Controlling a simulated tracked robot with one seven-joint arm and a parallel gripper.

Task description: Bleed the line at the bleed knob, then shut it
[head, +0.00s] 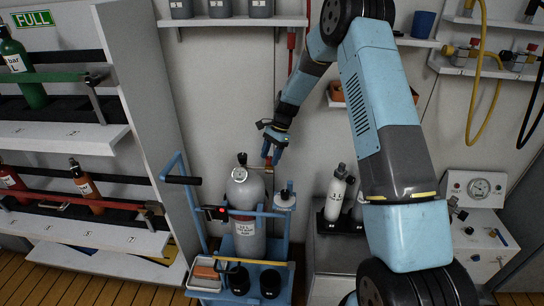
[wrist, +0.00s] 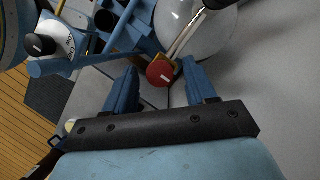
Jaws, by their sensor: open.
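A round red knob (wrist: 160,73) with a white mark sits at the end of a metal fitting running from the grey gas cylinder (head: 246,215); I take it for the bleed knob, though no label reads. My gripper (wrist: 157,80) is open, its two blue fingers on either side of the knob, with a visible gap at each side. In the head view my gripper (head: 273,150) hangs just right of the cylinder's top, and the knob (head: 267,163) is small there. A black knob (head: 242,157) tops the cylinder.
The cylinder stands in a blue cart (head: 278,250) with a black handle (head: 183,180). Bottle racks (head: 75,130) fill the left. White bottles (head: 336,195) and a gauge panel (head: 478,188) stand right.

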